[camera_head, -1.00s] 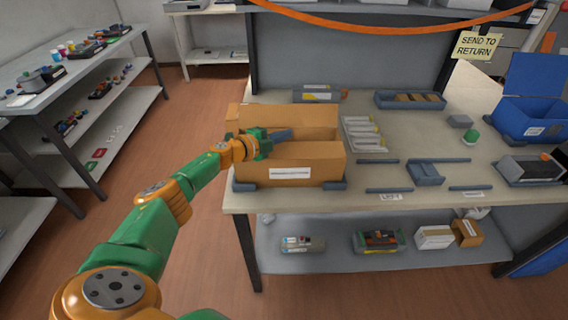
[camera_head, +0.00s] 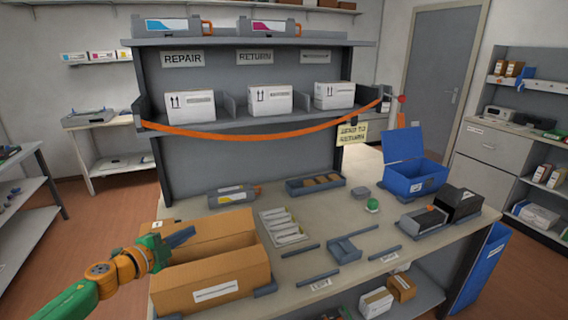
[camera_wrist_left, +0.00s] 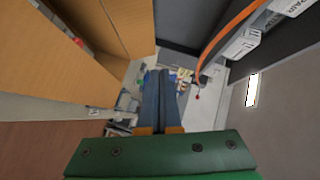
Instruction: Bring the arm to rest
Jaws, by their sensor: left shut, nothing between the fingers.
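My left arm comes in from the left in the head view. Its gripper (camera_head: 180,237) is shut and empty, with its dark fingers together above the left part of an open brown cardboard box (camera_head: 212,290). In the left wrist view the two fingers (camera_wrist_left: 160,85) lie side by side, and brown cardboard walls (camera_wrist_left: 95,28) fill the upper left. Whether the gripper touches the box is hard to tell. The right gripper is not in view.
The workbench (camera_head: 300,270) holds a tray of white packets (camera_head: 282,227), a blue lidded bin (camera_head: 415,180) and a black printer-like unit (camera_head: 458,203). An orange band (camera_head: 270,132) hangs across the shelf behind. Open floor lies left of the bench.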

